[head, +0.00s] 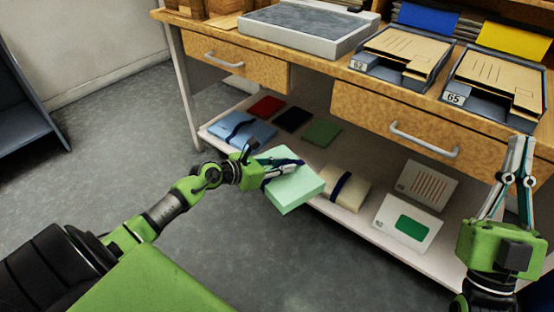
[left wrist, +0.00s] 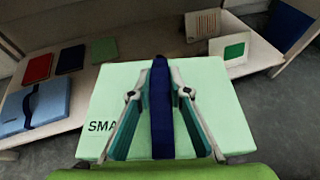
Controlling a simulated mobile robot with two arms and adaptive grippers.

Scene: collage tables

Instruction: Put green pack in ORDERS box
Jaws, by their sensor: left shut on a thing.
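The pale green pack (head: 294,190) has a dark blue strap and is in the grasp of my left gripper (head: 284,168), at the front edge of the lower shelf. In the left wrist view the fingers (left wrist: 160,95) close from both sides on the strap (left wrist: 161,125), and the pack's top (left wrist: 222,105) shows the letters "SMA", partly covered. I cannot tell whether the pack touches the shelf. My right gripper (head: 521,142) points up at the right, its fingertips together and empty. No box marked ORDERS can be made out.
The lower shelf (head: 225,118) holds a blue strapped pack (head: 240,130), a cream pack (head: 343,188), flat red, navy and green pieces, and white cards (head: 408,222). Above is a wooden bench (head: 310,75) with drawers and trays (head: 385,72). Open floor (head: 260,255) lies in front.

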